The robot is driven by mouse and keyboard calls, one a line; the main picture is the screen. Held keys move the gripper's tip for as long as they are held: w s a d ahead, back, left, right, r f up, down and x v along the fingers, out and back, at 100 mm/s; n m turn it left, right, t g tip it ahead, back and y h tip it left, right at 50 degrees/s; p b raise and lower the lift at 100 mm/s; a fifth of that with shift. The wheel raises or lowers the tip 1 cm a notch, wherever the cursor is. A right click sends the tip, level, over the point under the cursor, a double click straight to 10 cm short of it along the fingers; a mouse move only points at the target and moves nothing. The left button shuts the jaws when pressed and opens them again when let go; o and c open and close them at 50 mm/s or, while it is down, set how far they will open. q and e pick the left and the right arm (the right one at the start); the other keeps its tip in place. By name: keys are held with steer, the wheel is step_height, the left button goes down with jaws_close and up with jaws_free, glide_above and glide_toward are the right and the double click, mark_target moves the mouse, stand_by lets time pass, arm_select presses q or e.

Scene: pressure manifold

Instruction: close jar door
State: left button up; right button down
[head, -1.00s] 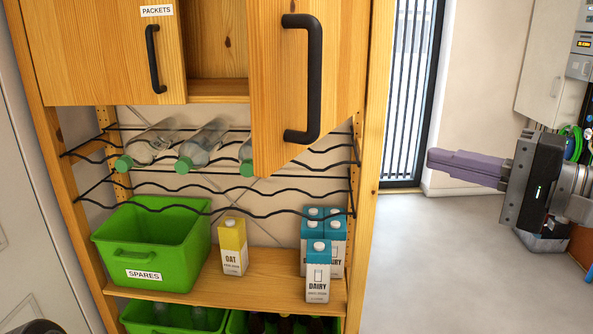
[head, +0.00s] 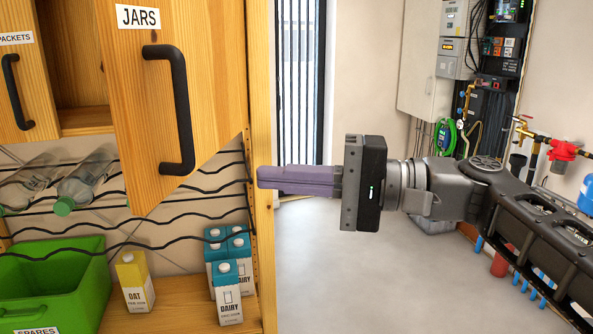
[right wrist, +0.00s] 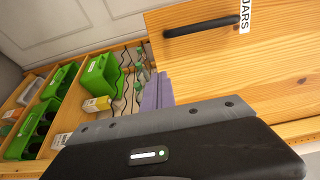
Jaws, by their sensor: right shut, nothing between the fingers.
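The jar door (head: 210,80) is a wooden cupboard door labelled JARS with a black bar handle (head: 178,110). In the head view it stands swung out toward me, its lower edge slanting across the wire rack. My right gripper (head: 262,178) is shut and empty. Its purple fingers point left at the right upright of the shelf unit, right of and a little below the door handle. In the right wrist view the door (right wrist: 240,65) and its handle (right wrist: 202,27) lie beyond the fingers (right wrist: 157,93). I cannot tell whether the fingers touch the wood. My left gripper is not in view.
The PACKETS door (head: 18,80) is at the left. Below are a wire rack with bottles (head: 85,182), a green SPARES bin (head: 60,280), a yellow OAT carton (head: 134,282) and blue DAIRY cartons (head: 227,290). Open floor (head: 330,270) lies right of the unit; pipes stand farther right.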

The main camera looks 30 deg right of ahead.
steer(key=p+x, duration=0.3)
steer(key=x, duration=0.7)
